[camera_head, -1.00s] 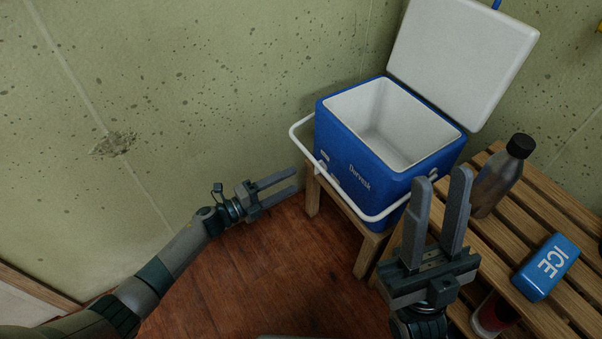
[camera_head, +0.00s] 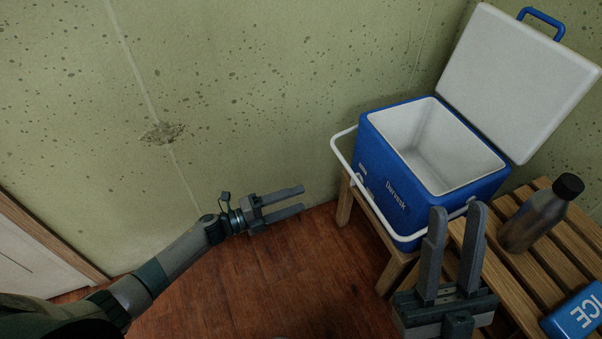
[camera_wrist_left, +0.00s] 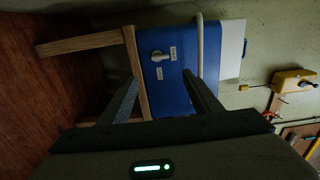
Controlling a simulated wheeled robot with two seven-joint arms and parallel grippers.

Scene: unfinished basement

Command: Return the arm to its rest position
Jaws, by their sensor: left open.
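My left gripper (camera_head: 303,199) is open and empty. It is above the wood floor, to the left of the cooler, with its fingers pointing right. In the left wrist view its fingers (camera_wrist_left: 160,78) stand apart, with the blue cooler (camera_wrist_left: 175,70) beyond them. My right gripper (camera_head: 458,209) is open and empty, its fingers pointing up the picture. It overlaps the front right corner of the cooler (camera_head: 385,190) in the head view; I cannot tell the gap between them.
The cooler stands open and looks empty, its white lid (camera_head: 515,80) raised. It sits on a wooden stand (camera_head: 344,205). A dark bottle (camera_head: 540,215) and blue ice pack (camera_head: 578,318) are on the slatted table (camera_head: 535,272). The floor (camera_head: 260,285) at centre is clear.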

